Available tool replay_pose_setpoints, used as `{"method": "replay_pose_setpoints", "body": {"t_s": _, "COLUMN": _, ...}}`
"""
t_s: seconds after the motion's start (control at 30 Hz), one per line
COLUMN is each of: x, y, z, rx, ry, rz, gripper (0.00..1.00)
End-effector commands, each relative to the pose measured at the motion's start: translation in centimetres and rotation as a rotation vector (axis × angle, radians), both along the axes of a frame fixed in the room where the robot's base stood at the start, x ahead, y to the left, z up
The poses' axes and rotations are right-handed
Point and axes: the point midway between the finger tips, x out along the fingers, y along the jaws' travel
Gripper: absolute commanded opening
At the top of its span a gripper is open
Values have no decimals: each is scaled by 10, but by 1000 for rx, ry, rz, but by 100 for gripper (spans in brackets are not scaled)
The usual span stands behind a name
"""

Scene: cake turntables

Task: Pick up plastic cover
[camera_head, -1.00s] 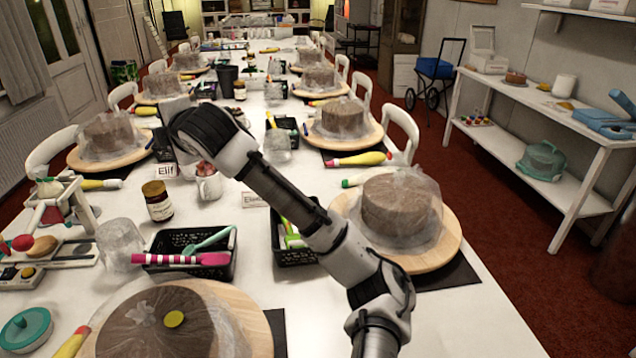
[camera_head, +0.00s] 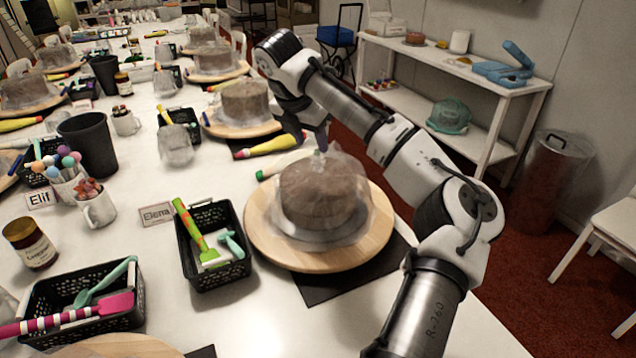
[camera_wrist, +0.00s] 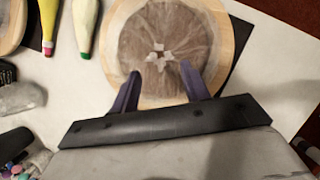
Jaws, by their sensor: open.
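A clear crinkled plastic cover (camera_head: 350,188) is draped over a brown cake (camera_head: 312,194) on a round wooden turntable (camera_head: 272,245). In the wrist view the cover (camera_wrist: 140,40) shows from above, with a small white gathered spot at its middle, over the wooden disc (camera_wrist: 238,40). My gripper (camera_wrist: 163,82) is open and empty, its two dark fingers apart just below that spot in the picture. In the head view my gripper (camera_head: 318,140) hangs near the top far side of the cover; its fingertips are partly hidden. I cannot tell whether they touch the plastic.
A black basket with tools (camera_head: 217,275) and the "Elena" card (camera_head: 158,215) stand left of the turntable. A yellow piping bag (camera_head: 268,146) lies behind it. More covered cakes stand further back. A shelf (camera_head: 480,85) is at the right.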

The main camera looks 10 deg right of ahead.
Motion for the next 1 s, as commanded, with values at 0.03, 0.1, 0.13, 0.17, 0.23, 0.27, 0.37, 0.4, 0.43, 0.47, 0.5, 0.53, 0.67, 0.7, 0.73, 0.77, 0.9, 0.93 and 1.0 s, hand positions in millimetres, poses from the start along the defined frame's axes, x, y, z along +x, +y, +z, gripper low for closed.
{"method": "replay_pose_setpoints", "body": {"t_s": 0.03, "x": 2, "y": -2, "z": -6, "rx": 0, "ry": 1, "rz": -1, "gripper": 46}}
{"method": "replay_pose_setpoints", "body": {"t_s": 0.1, "x": 4, "y": -4, "z": -13, "rx": 0, "ry": 0, "rz": 0, "gripper": 46}}
{"method": "replay_pose_setpoints", "body": {"t_s": 0.13, "x": 4, "y": -5, "z": -15, "rx": 0, "ry": 0, "rz": 0, "gripper": 46}}
{"method": "replay_pose_setpoints", "body": {"t_s": 0.17, "x": 5, "y": -5, "z": -17, "rx": 1, "ry": -1, "rz": 0, "gripper": 46}}
{"method": "replay_pose_setpoints", "body": {"t_s": 0.23, "x": 5, "y": -6, "z": -20, "rx": 0, "ry": -2, "rz": 1, "gripper": 46}}
{"method": "replay_pose_setpoints", "body": {"t_s": 0.27, "x": 6, "y": -6, "z": -22, "rx": 0, "ry": -1, "rz": 0, "gripper": 46}}
{"method": "replay_pose_setpoints", "body": {"t_s": 0.37, "x": 8, "y": -10, "z": -34, "rx": 0, "ry": 0, "rz": -1, "gripper": 46}}
{"method": "replay_pose_setpoints", "body": {"t_s": 0.4, "x": 9, "y": -12, "z": -40, "rx": 0, "ry": 0, "rz": -1, "gripper": 46}}
{"method": "replay_pose_setpoints", "body": {"t_s": 0.43, "x": 10, "y": -13, "z": -44, "rx": 0, "ry": 0, "rz": -1, "gripper": 46}}
{"method": "replay_pose_setpoints", "body": {"t_s": 0.47, "x": 10, "y": -14, "z": -49, "rx": 0, "ry": 0, "rz": -1, "gripper": 46}}
{"method": "replay_pose_setpoints", "body": {"t_s": 0.5, "x": 12, "y": -15, "z": -55, "rx": 1, "ry": -1, "rz": -1, "gripper": 46}}
{"method": "replay_pose_setpoints", "body": {"t_s": 0.53, "x": 13, "y": -16, "z": -58, "rx": 0, "ry": 0, "rz": -1, "gripper": 46}}
{"method": "replay_pose_setpoints", "body": {"t_s": 0.67, "x": 16, "y": -18, "z": -67, "rx": 1, "ry": -2, "rz": 0, "gripper": 46}}
{"method": "replay_pose_setpoints", "body": {"t_s": 0.7, "x": 16, "y": -18, "z": -68, "rx": 1, "ry": -1, "rz": 1, "gripper": 46}}
{"method": "replay_pose_setpoints", "body": {"t_s": 0.73, "x": 16, "y": -19, "z": -68, "rx": 1, "ry": -1, "rz": 1, "gripper": 46}}
{"method": "replay_pose_setpoints", "body": {"t_s": 0.77, "x": 16, "y": -18, "z": -68, "rx": 0, "ry": -2, "rz": 1, "gripper": 46}}
{"method": "replay_pose_setpoints", "body": {"t_s": 0.9, "x": 16, "y": -18, "z": -68, "rx": 1, "ry": -2, "rz": 0, "gripper": 42}}
{"method": "replay_pose_setpoints", "body": {"t_s": 0.93, "x": 16, "y": -18, "z": -68, "rx": 0, "ry": -2, "rz": 1, "gripper": 38}}
{"method": "replay_pose_setpoints", "body": {"t_s": 1.0, "x": 16, "y": -18, "z": -68, "rx": 1, "ry": -2, "rz": 0, "gripper": 29}}
